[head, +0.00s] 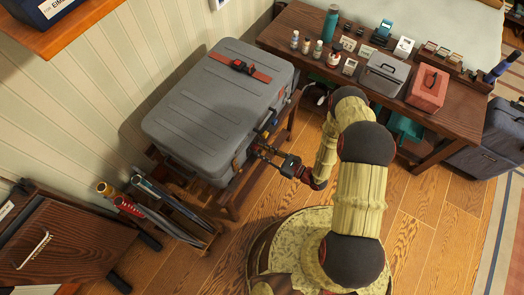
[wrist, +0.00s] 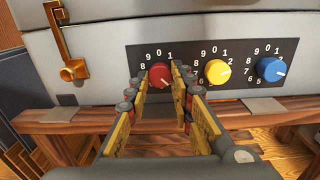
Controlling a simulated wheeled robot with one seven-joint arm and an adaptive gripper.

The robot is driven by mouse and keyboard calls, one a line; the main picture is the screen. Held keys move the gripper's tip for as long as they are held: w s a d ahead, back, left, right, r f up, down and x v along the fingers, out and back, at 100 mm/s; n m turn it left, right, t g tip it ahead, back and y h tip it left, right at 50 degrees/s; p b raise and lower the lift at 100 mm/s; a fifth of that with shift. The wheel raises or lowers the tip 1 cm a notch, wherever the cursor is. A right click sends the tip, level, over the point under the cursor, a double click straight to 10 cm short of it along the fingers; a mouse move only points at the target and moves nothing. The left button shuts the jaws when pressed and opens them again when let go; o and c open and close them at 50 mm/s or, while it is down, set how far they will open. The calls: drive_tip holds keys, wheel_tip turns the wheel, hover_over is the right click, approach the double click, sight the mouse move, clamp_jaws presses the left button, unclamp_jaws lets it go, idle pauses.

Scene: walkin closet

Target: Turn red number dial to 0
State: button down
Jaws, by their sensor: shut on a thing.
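The red number dial (wrist: 159,73) is the leftmost of three dials on a black panel (wrist: 206,53) on the front of a grey suitcase (head: 222,105). The numbers 8, 9, 0 and 1 show around its top; the fingers hide the lower ones. A pale mark shows low on its face, but I cannot tell which number it points to. My gripper (wrist: 161,88) is shut on the red dial, one finger on each side. In the head view my gripper (head: 264,153) meets the suitcase's front side, and the dial itself is not clear there.
A yellow dial (wrist: 217,71) and a blue dial (wrist: 271,69) sit close to the right of the red one. A brass latch (wrist: 69,50) is at the left. The suitcase rests on a wooden rack (wrist: 75,120). A cluttered wooden table (head: 440,125) stands to the right.

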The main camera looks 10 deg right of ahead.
drive_tip(key=n+b, duration=0.2)
drive_tip(key=n, duration=2.4)
drive_tip(key=shift+h, duration=0.3)
drive_tip(key=shift+n, duration=0.4)
drive_tip(key=c, duration=1.5)
unclamp_jaws()
drive_tip(key=shift+c, duration=0.2)
drive_tip(key=v, duration=1.2)
